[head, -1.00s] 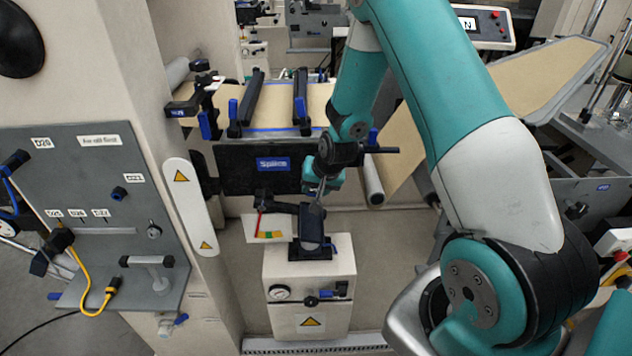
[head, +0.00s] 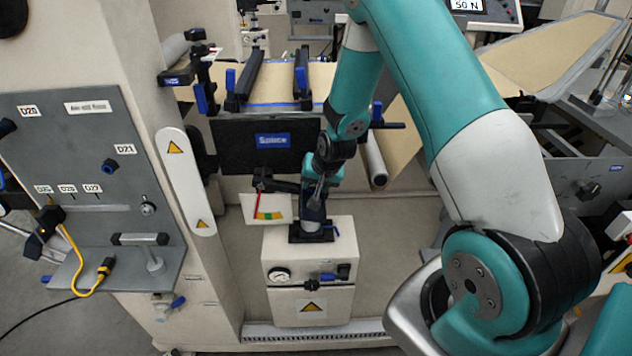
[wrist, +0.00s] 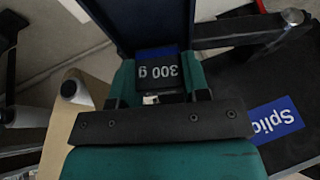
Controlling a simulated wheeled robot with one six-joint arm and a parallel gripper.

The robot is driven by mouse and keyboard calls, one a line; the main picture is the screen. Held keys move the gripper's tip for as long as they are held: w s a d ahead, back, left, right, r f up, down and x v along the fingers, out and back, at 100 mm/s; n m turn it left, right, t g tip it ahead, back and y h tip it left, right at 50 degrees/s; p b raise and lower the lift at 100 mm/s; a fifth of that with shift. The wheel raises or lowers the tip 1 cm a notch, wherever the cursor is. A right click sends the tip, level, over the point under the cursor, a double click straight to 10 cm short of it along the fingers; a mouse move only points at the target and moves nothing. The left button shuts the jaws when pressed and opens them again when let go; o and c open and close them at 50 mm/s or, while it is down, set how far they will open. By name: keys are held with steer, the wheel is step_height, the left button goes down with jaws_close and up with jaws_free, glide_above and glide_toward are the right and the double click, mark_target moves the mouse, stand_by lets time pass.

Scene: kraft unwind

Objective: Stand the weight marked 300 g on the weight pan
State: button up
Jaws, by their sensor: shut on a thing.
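My gripper (wrist: 160,78) is shut on the weight marked 300 g (wrist: 158,70) in the wrist view. The weight is a dark block with a white "300 g" label, upside down in that picture. In the head view my gripper (head: 318,188) is above the small pale cabinet, at the dark blue upright (head: 313,208) there. The weight cannot be told apart from this upright in the head view. A dark blue part (wrist: 145,22) lies just beyond the weight in the wrist view. I cannot make out the weight pan for certain; my gripper hides part of this area.
A pale cabinet (head: 308,272) with a gauge stands below my gripper. A red pointer and coloured scale (head: 268,208) are just left of it. The black "Splice" plate (head: 240,142) is close behind. A grey panel (head: 75,150) stands at the left.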

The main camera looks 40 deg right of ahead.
steer(key=shift+f, duration=0.1)
steer(key=o, duration=1.2)
steer(key=shift+a, duration=0.15)
steer(key=shift+a+f, duration=0.1)
steer(key=shift+s, duration=0.1)
steer(key=shift+r, duration=0.4)
steer(key=b+v, duration=0.1)
steer(key=v, duration=1.6)
steer(key=shift+d, duration=0.3)
